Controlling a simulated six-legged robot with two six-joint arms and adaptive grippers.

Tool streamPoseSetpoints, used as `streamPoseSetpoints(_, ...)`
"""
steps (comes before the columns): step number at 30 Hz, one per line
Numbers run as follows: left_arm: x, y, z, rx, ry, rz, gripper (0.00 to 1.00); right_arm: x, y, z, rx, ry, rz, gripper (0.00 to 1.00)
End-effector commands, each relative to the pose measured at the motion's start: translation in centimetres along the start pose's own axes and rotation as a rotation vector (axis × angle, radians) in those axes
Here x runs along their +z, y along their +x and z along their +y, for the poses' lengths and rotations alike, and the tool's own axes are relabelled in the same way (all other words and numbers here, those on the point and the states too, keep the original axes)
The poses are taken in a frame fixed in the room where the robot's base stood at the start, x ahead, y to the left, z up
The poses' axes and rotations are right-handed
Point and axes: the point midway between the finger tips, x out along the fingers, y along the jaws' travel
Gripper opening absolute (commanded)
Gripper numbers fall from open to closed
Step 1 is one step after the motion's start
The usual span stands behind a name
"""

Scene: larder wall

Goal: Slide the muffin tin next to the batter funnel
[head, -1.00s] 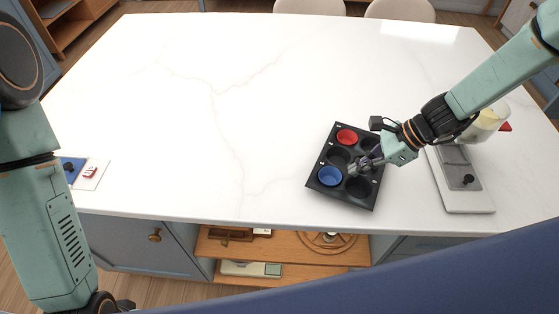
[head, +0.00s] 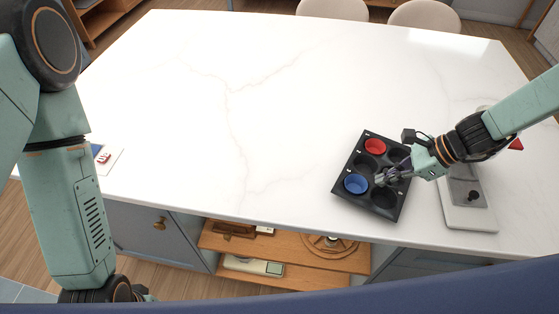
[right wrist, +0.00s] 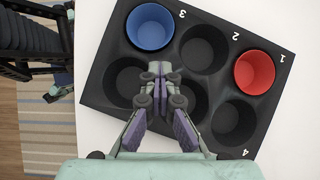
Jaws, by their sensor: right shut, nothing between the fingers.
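The dark muffin tin (head: 364,205) lies slightly turned near the counter's front edge, right of centre. A red cup (head: 375,146) and a blue cup (head: 356,184) sit in two of its wells; the other visible wells are empty. My right gripper (head: 382,179) is shut and empty, with its fingertips low at the middle of the tin. The right wrist view shows the closed fingertips (right wrist: 159,72) over the tin (right wrist: 225,77) between the wells. The batter funnel is mostly hidden behind my right arm; a red part (head: 516,144) shows beside the arm. My left gripper's fingers are out of view.
A pale board with a grey panel and black knob (head: 472,195) stands just right of the tin, with a narrow gap between. A small card with a red item (head: 103,157) lies at the left, partly behind my left arm. The counter's middle (head: 260,120) is clear.

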Motion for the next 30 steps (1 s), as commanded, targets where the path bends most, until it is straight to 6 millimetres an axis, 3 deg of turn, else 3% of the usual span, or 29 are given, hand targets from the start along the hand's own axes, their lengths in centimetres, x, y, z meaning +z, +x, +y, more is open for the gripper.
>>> streamPoseSetpoints(5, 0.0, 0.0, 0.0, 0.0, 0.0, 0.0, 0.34, -0.3, 0.3, 0.3, 0.006, 0.004, 0.008, 0.0)
streamPoseSetpoints(11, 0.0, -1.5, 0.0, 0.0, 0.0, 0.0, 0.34, 0.7, -1.1, 0.3, 0.006, 0.004, 0.005, 0.0)
streamPoseSetpoints(16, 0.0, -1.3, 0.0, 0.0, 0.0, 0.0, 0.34, 0.6, -1.6, 0.2, 0.004, 0.002, 0.002, 0.0)
streamPoseSetpoints(30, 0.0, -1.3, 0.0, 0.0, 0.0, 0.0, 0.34, 0.5, -6.1, 0.1, 0.002, 0.003, -0.001, 0.0)
